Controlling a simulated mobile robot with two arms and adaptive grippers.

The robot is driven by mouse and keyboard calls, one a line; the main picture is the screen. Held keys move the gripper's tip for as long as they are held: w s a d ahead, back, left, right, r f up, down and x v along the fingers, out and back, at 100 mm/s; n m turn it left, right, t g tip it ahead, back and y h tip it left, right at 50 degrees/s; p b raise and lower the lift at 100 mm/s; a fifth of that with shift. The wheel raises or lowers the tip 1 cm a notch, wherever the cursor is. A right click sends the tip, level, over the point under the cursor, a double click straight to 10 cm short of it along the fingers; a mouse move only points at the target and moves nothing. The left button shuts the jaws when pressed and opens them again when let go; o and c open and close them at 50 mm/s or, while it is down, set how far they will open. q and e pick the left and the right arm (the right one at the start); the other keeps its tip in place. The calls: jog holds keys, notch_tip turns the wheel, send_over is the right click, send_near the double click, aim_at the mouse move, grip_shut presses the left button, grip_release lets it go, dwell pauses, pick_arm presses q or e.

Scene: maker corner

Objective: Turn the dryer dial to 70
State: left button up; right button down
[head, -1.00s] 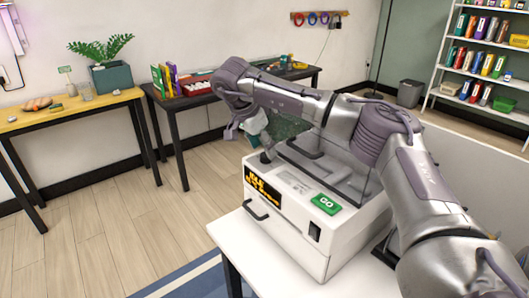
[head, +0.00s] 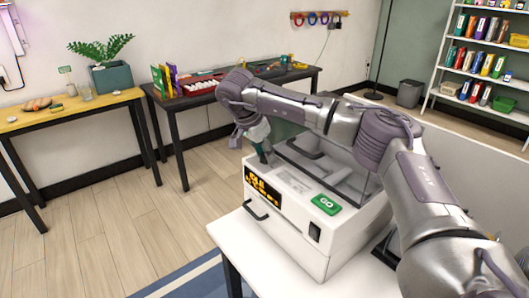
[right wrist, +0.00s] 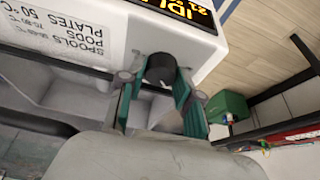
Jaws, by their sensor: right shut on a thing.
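The white dryer (head: 285,235) stands on a white table, with an amber display (head: 262,188) and a green GO button (head: 326,204) on it. The dark round dial (right wrist: 160,69) sits on its top near the display. My right gripper (right wrist: 159,82) is shut on the dial, with a green finger on either side of it. In the head view, my right gripper (head: 258,138) is over the dryer's far left corner, and the dial is mostly hidden there. The dial's setting cannot be read. The display (right wrist: 183,10) begins with "IDL" and is cut off. My left gripper is not in view.
A printed label (right wrist: 62,38) lists spools, pods and plates beside the dial. The dryer's clear lid (head: 330,165) with a dark handle is under my right arm. A black table (head: 165,100) and a yellow-topped table (head: 70,113) stand behind. Floor at left is clear.

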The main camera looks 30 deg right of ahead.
jog(key=shift+r+m+g+p, duration=0.2)
jog(key=shift+m+g+p, duration=0.2)
jog(key=shift+m+p, duration=0.65)
jog(key=m+g+p, duration=0.1)
jog(key=m+p, duration=0.2)
jog(key=shift+w+p, duration=0.1)
jog(key=shift+p, duration=0.2)
jog(key=m+g+p, duration=0.1)
jog(key=m+p, duration=0.1)
jog(key=m, duration=0.1)
jog(key=shift+m+g+y, duration=0.3)
jog(key=shift+m+y, duration=0.05)
jog(key=shift+y, duration=0.05)
jog(key=shift+w+d+f+m+g+y+p, duration=0.1)
jog(key=shift+m+g+y+p, duration=0.2)
jog(key=shift+m, duration=0.55)
jog(key=shift+w+f+m+g+y+p, duration=0.1)
jog(key=shift+m+y+p, duration=0.2)
jog(key=shift+m, duration=0.55)
jog(key=c, duration=0.8)
grip_release()
jog(key=shift+r, duration=0.1)
